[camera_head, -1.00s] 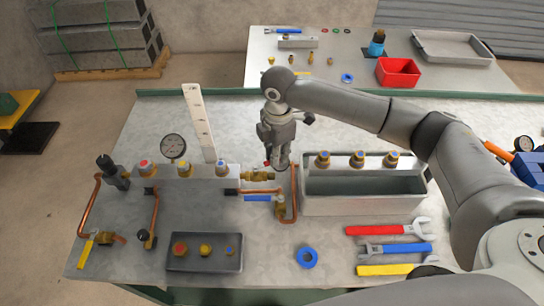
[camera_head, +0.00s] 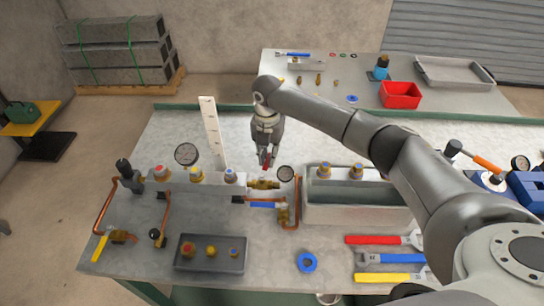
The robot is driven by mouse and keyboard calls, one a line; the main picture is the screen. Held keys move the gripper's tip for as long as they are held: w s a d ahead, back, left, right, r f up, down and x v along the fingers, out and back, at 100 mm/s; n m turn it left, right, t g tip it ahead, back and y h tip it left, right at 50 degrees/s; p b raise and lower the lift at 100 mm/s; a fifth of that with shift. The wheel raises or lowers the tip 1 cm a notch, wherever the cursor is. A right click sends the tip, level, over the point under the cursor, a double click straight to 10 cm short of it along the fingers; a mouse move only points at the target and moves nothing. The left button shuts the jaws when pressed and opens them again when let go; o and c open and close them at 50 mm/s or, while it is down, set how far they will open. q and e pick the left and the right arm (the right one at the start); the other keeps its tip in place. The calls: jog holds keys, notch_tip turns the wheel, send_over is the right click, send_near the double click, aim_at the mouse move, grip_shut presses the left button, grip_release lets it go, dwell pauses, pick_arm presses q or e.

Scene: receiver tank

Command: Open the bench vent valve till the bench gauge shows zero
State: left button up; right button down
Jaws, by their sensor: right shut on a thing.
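My right gripper (camera_head: 266,159) points down over the middle of the bench, shut on a small red piece (camera_head: 264,155) that looks like a valve handle. Below it is a brass valve body (camera_head: 264,184) on the pipe run; the joint between the two is too small to make out. A small round gauge (camera_head: 286,173) stands just right of the gripper. I cannot read either needle. A blue lever (camera_head: 262,205) lies below the brass valve. My left gripper is not in view.
A grey trough (camera_head: 355,208) stands right of the valve, partly behind my right arm. Red, blue and yellow wrenches (camera_head: 385,258) lie in front of it. A blue ring (camera_head: 307,262) and a dark tray (camera_head: 211,257) with fittings lie at the front. A white ruler (camera_head: 212,133) stands behind the manifold.

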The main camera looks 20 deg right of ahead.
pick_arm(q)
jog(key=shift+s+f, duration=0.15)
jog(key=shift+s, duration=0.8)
pick_arm(e)
jog(key=n, duration=0.1)
jog(key=w+a+n, duration=0.1)
jog(key=shift+a+n, duration=0.15)
jog(key=shift+n, duration=0.15)
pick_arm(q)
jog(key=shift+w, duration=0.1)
pick_arm(e)
jog(key=c, duration=1.4)
grip_release()
jog(key=shift+s, duration=0.1)
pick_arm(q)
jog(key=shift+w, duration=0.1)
pick_arm(e)
jog(key=shift+r, duration=0.1)
notch_tip(320, 180, up, 12)
jog(key=shift+f, duration=0.1)
